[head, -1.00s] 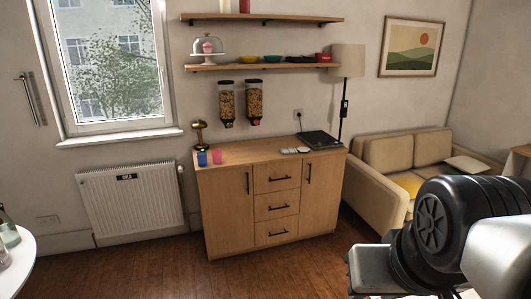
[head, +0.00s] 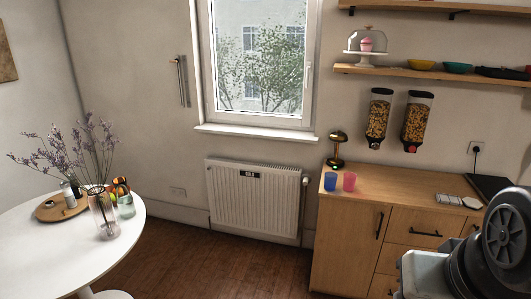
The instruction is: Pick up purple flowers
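Purple flowers (head: 68,150) on thin branching stems show at the left in the head view. The stems go down into a clear glass vase (head: 103,214) that stands upright near the right edge of a round white table (head: 40,258). My arm shows at the lower right, far from the flowers, in front of the wooden cabinet. My gripper's fingers are out of view.
A round wooden tray (head: 48,212) with small jars, fruit and a glass bottle (head: 125,206) crowd around the vase. A radiator (head: 252,200) is on the wall. The wooden cabinet (head: 345,235) stands right. The brown floor (head: 190,262) between table and cabinet is clear.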

